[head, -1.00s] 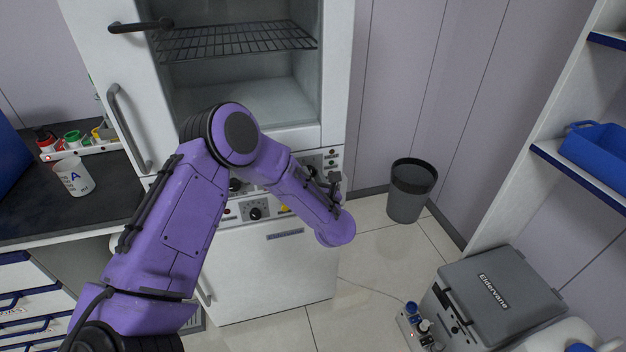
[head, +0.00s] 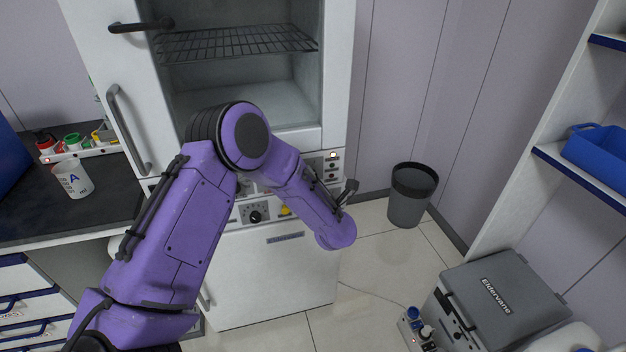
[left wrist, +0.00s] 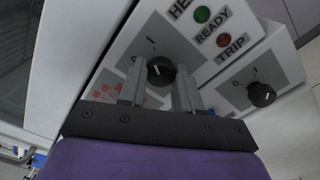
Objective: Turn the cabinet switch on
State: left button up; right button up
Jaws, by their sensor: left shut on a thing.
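A black cabinet knob (left wrist: 160,70) with a pale pointer line sits on a light panel in the left wrist view, with a short mark beside it. My left gripper (left wrist: 158,84) has its two grey fingers on either side of this knob and is shut on it. In the head view my purple left forearm covers the gripper and most of the upper panel of the white cabinet (head: 275,275). Beside the knob are a green lamp (left wrist: 203,14) labelled READY and a red lamp (left wrist: 223,40) labelled TRIP. My right gripper is not in view.
A second black knob (left wrist: 262,94) is on the panel to the right; a lower panel knob (head: 254,216) shows in the head view. An open-front chamber with a wire rack (head: 235,40) is above. A black bin (head: 412,195) and grey case (head: 502,300) stand right.

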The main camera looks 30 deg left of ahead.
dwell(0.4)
pick_arm(q)
jog(key=o, duration=1)
jog(key=shift+o, duration=0.2)
jog(key=b+v, duration=0.2)
jog(key=v, duration=0.8)
jog(key=shift+s+d, duration=0.2)
jog(key=shift+s, duration=0.05)
